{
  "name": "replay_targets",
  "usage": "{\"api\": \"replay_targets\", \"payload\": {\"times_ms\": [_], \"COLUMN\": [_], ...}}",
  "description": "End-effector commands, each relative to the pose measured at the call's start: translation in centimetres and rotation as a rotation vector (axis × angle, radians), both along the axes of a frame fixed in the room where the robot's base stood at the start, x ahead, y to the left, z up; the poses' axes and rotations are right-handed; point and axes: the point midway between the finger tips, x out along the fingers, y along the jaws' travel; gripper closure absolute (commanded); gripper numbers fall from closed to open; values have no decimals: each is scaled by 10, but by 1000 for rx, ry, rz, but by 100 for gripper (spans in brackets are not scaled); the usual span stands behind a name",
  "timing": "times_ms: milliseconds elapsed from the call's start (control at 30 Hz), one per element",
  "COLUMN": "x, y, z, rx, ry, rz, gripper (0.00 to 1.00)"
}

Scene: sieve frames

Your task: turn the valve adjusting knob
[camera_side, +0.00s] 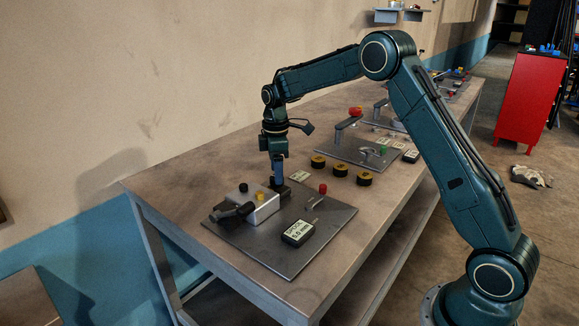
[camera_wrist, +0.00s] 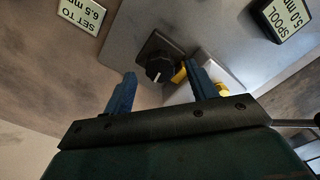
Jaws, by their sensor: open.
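The black adjusting knob (camera_wrist: 158,68) sits on a dark square base in the wrist view, with a pale pointer line on its face. My gripper (camera_wrist: 160,72) has its two blue fingers apart, one on each side of the knob, with visible gaps. In the side view my gripper (camera_side: 278,181) points down over the far edge of the metal plate (camera_side: 290,260), beside the grey valve block (camera_side: 262,211). There the fingers mostly hide the knob. A display (camera_side: 297,232) reads "SPOOL 5.0 mm". A card (camera_wrist: 81,15) reads "SET TO 6.5 mm".
A yellow cap (camera_side: 259,191) stands on the block, and a yellow part (camera_wrist: 180,73) lies close to the right finger. A red-topped lever (camera_side: 322,188) stands on the plate. Several black-and-yellow pucks (camera_side: 341,170) and another plate stand farther along the bench.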

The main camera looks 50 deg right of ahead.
Motion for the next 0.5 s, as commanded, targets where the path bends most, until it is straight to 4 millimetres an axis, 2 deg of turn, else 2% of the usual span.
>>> {"api": "replay_targets", "payload": {"times_ms": [200, 500], "x": [0, 0], "y": [0, 0], "z": [-14, -16], "rx": [0, 0], "ry": [0, 0], "rz": [0, 0], "gripper": [43, 43]}}
